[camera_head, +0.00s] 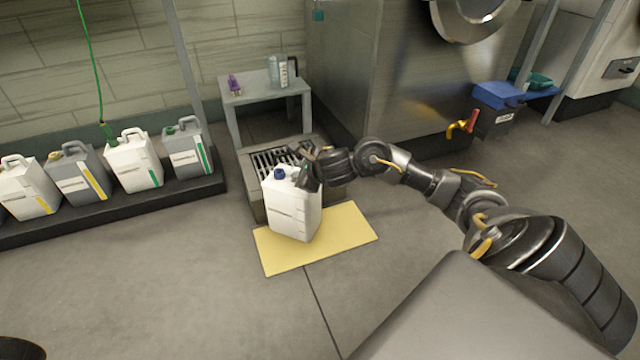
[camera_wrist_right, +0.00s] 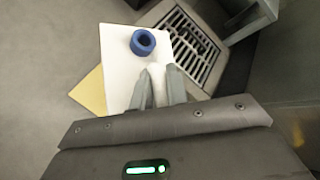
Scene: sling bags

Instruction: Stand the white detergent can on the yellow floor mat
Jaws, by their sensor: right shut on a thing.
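The white detergent can (camera_head: 293,208) with a blue cap is over the yellow floor mat (camera_head: 345,238) in the head view and looks roughly upright. Whether its base touches the mat I cannot tell. My right gripper (camera_head: 306,177) is at the top of the can, shut on its handle. In the right wrist view the white can (camera_wrist_right: 119,68) with its blue cap lies just beyond the fingers of the right gripper (camera_wrist_right: 158,88), and a corner of the mat (camera_wrist_right: 91,95) shows beside it. My left gripper is not in view.
A floor drain grate (camera_head: 268,163) in a raised frame is right behind the can. A small grey table (camera_head: 262,97) with bottles stands behind that. Several other cans stand on a dark low platform (camera_head: 110,203) at left. Open floor lies left and in front of the mat.

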